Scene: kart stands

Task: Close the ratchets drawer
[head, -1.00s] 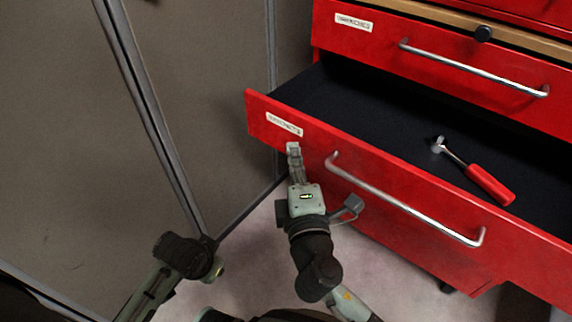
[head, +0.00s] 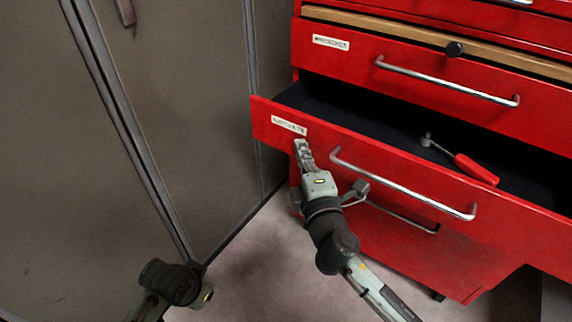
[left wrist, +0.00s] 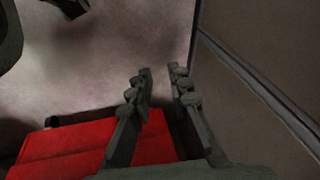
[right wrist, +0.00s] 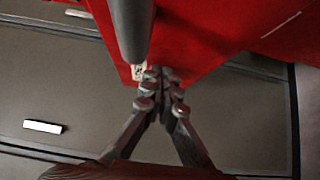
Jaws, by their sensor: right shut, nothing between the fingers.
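The ratchets drawer (head: 400,168) is a red drawer standing partly open, with a white label (head: 289,125) and a long silver handle (head: 400,185). A ratchet with a red grip (head: 476,170) lies on its dark liner. My right gripper (head: 301,146) is shut and empty, its tips at the drawer front just below the label, left of the handle. It also shows in the right wrist view (right wrist: 161,76) close to the red front; contact is hard to tell. My left gripper (left wrist: 160,74) is open and empty in the left wrist view, above the floor.
The drawer above (head: 420,90) is shut. A closed lower front with another handle (head: 400,217) lies beneath. Grey partition panels (head: 190,110) stand left of the cabinet. Bare floor (head: 260,250) lies in front.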

